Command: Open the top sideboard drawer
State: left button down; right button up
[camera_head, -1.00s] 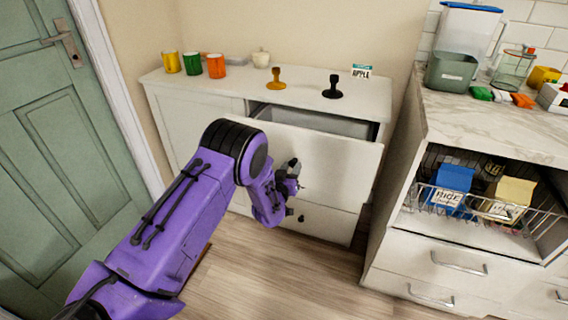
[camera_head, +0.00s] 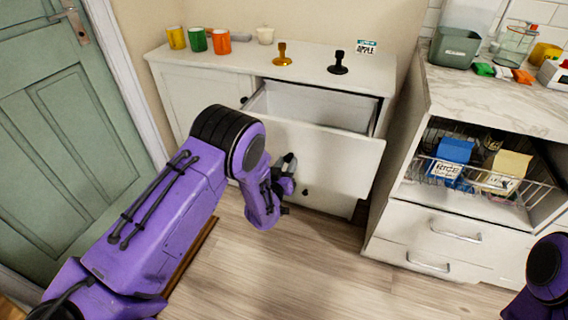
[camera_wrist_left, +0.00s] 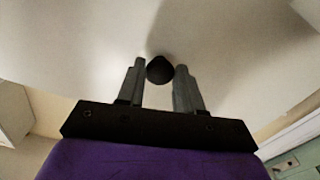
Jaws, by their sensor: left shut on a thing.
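The white sideboard (camera_head: 205,98) stands against the back wall. Its top drawer (camera_head: 345,158) is pulled well out, and the inside (camera_head: 315,108) shows pale and empty in the part I can see. My left gripper (camera_head: 285,180) is at the drawer front. In the left wrist view, the two fingers (camera_wrist_left: 160,82) stand on either side of the dark round drawer knob (camera_wrist_left: 160,69) and are shut on it. In the head view the knob is hidden by the gripper. Part of my right arm shows at the lower right edge; its gripper is out of view.
On the sideboard top stand yellow, green and orange mugs (camera_head: 220,42), a white pot (camera_head: 265,35), a gold stamp-like piece (camera_head: 282,55), a black one (camera_head: 338,63) and an apple card (camera_head: 367,47). A marble-topped counter (camera_head: 480,100) is at the right. Wood floor (camera_head: 300,255) is clear in front.

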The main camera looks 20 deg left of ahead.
pick_arm(q)
jog(key=c, duration=0.7)
grip_release()
jog(key=shift+c, duration=0.2)
jog(key=s, duration=1)
jog(key=shift+s+d, duration=0.25)
jog(key=shift+d, duration=0.15)
